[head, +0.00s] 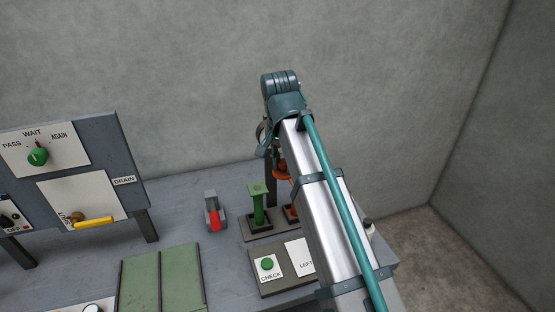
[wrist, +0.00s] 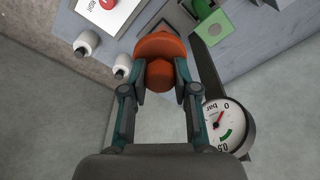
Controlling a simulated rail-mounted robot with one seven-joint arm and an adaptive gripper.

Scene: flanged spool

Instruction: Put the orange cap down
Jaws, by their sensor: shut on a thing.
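The orange cap (wrist: 160,45) is in the wrist view, with a wide disc and a round knob. My gripper (wrist: 161,77) is shut on its knob, a finger on each side. In the head view the cap (head: 282,170) shows partly beside my arm, above an orange piece (head: 291,212) on a dark base. My arm hides most of my gripper there. I cannot tell whether the cap touches anything beneath it.
A green flanged spool (head: 258,200) stands left of the orange piece. A gauge (wrist: 223,123) marked bar is close to my right finger in the wrist view. White knobs (wrist: 87,42) lie to the left. A red-and-grey item (head: 213,213) and a CHECK panel (head: 268,266) are on the table.

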